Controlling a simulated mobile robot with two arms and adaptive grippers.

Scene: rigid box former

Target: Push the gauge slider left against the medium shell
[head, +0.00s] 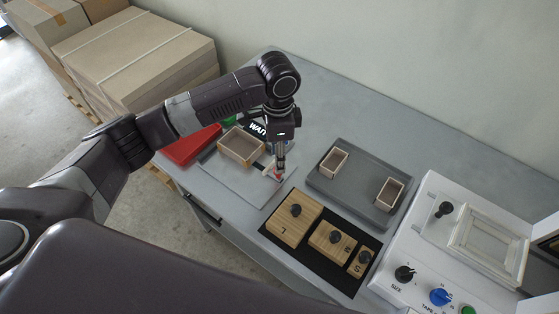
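An open box shell (241,149), taken to be the medium shell, sits on a grey gauge plate (238,184). The gauge slider (265,168), a pale piece with some red by it, lies just right of the shell, partly hidden by my gripper. Whether slider and shell touch is too small to tell. My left gripper (279,174) points down at the slider's right side; its fingers look together as one narrow column, with nothing visible between them. Contact with the slider is unclear. My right gripper is out of view.
A grey tray (345,190) holds two smaller shells (333,162) (390,194). Wooden knobbed blocks (294,220) stand on a black mat (316,267) in front. A white machine (420,250) with dials stands at right.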

